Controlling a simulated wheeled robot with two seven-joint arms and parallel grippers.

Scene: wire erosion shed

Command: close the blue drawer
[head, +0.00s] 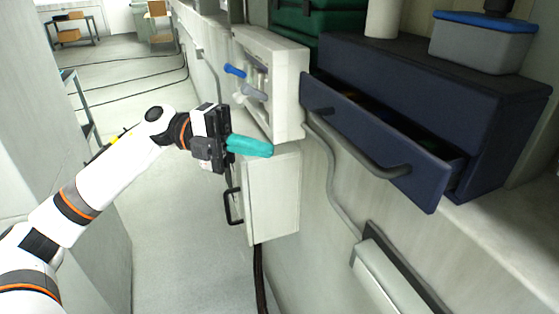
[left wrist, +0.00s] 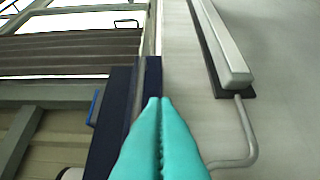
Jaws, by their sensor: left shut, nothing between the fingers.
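The blue drawer (head: 345,125) is a dark navy drawer pulled partly out of a navy cabinet (head: 440,85). My left gripper (head: 268,149) has teal fingers, shut and empty. It is to the left of the drawer front in the head view, apart from it. In the left wrist view the shut fingertips (left wrist: 160,101) point toward the navy drawer front (left wrist: 149,85); whether they touch cannot be told from that view alone. My right gripper is not in view.
A pale switch box (head: 285,75) with blue and grey levers stands left of the drawer. Below it is a pale cabinet (head: 272,195) with a black handle. A grey bin with a blue lid (head: 485,40) sits on top. The floor aisle (head: 175,230) is clear apart from cables.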

